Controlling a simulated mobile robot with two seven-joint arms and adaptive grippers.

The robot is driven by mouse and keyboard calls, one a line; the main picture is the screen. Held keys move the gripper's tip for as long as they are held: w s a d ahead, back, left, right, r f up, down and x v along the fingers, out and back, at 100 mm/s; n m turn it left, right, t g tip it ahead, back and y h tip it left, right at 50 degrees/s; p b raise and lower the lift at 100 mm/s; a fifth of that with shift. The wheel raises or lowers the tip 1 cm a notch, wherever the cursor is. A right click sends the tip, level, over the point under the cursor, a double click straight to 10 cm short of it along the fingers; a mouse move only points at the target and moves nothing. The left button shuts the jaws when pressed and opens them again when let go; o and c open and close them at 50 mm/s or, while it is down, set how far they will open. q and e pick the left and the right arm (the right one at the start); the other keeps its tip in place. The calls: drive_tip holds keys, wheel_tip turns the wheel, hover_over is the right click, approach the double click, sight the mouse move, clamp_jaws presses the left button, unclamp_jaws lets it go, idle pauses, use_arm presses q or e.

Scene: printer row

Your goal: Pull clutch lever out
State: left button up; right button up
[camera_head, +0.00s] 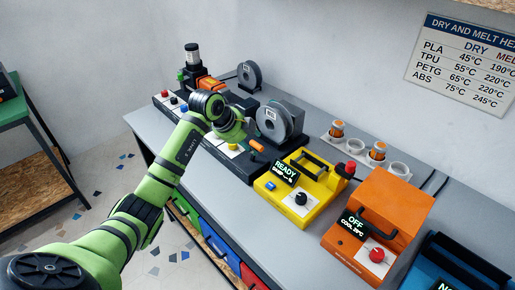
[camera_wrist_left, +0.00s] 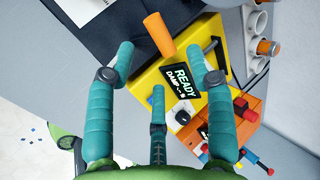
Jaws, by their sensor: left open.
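An orange cylindrical lever grip, apparently the clutch lever (camera_head: 257,145), stands out from the dark machine in front of the grey spool, left of the yellow unit. The orange grip also shows in the left wrist view (camera_wrist_left: 159,36), tilted, at top centre. My left gripper (camera_head: 238,130) is close to it, up and to the left in the head view. In the left wrist view, the teal fingers of my left gripper (camera_wrist_left: 160,62) are spread apart, with the grip beyond their tips and nothing between them. The lever's base is hard to make out. My right gripper is not visible.
A yellow unit (camera_head: 323,178) with a READY display stands right of the lever, then an orange heater (camera_head: 392,205) reading OFF. The grey spool (camera_head: 279,119) stands behind the lever. Cups (camera_head: 377,150) sit in a rack at the back. The bench front (camera_head: 257,222) is bare.

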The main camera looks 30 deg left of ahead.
sight(257, 148)
use_arm(q)
drive_tip(key=shift+p+x, duration=0.6)
drive_tip(key=shift+x, duration=2.6)
drive_tip(key=shift+d, duration=0.1)
